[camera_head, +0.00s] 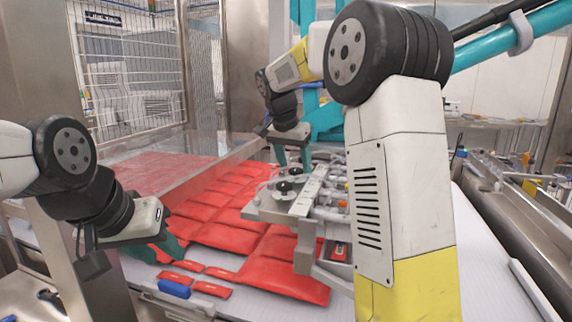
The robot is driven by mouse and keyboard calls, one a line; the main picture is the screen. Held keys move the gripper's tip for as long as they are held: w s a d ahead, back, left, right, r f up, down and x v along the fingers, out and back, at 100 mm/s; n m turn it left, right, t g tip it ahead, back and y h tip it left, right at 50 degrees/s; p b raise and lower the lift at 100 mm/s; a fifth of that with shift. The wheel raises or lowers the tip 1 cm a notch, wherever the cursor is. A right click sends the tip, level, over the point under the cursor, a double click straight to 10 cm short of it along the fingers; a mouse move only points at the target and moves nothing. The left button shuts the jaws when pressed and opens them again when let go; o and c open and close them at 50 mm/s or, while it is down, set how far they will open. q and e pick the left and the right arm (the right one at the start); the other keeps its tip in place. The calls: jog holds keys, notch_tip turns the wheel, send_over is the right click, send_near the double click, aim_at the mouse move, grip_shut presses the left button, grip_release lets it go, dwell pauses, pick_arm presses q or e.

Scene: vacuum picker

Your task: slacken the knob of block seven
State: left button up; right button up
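The vacuum picker (311,189) is a pale metal frame over red packs, right of centre. Two black round knobs show on its left side: a nearer knob (284,187) and a farther knob (295,170). I cannot read any block number, so I cannot tell which belongs to block seven.
Flat red packs (228,237) cover the white conveyor under the picker. Small red packs (211,288) and a blue object (174,288) lie at the near edge. A wire guard (130,75) stands behind left. My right arm hides much of the picker's right side.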

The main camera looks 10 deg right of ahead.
grip_shut()
jog(key=shift+n, duration=0.4)
jog(key=n, duration=0.1)
jog(key=n+y, duration=0.1)
jog(key=n, duration=0.1)
jog(key=n+t+y, duration=0.1)
jog(key=n, duration=0.1)
jog(key=shift+s+d, duration=0.1)
jog(key=shift+d, duration=0.25)
jog(key=n+y, duration=0.1)
jog(key=n, duration=0.2)
jog(key=n+y, duration=0.1)
jog(key=n, duration=0.2)
jog(key=shift+d, duration=0.2)
jog(key=n, duration=0.2)
jog(key=n+g+y, duration=0.1)
jog(key=n, duration=0.1)
jog(key=n+y, duration=0.1)
jog(key=n, duration=0.1)
jog(key=shift+w+d+g, duration=0.2)
jog(key=shift+w+g, duration=0.05)
jog(key=shift+g, duration=0.15)
jog(key=n+g, duration=0.1)
jog(key=n, duration=0.2)
jog(key=n+g+y, duration=0.1)
jog(key=n, duration=0.2)
jog(key=shift+w, duration=0.15)
jog(key=shift+o, duration=0.2)
grip_release()
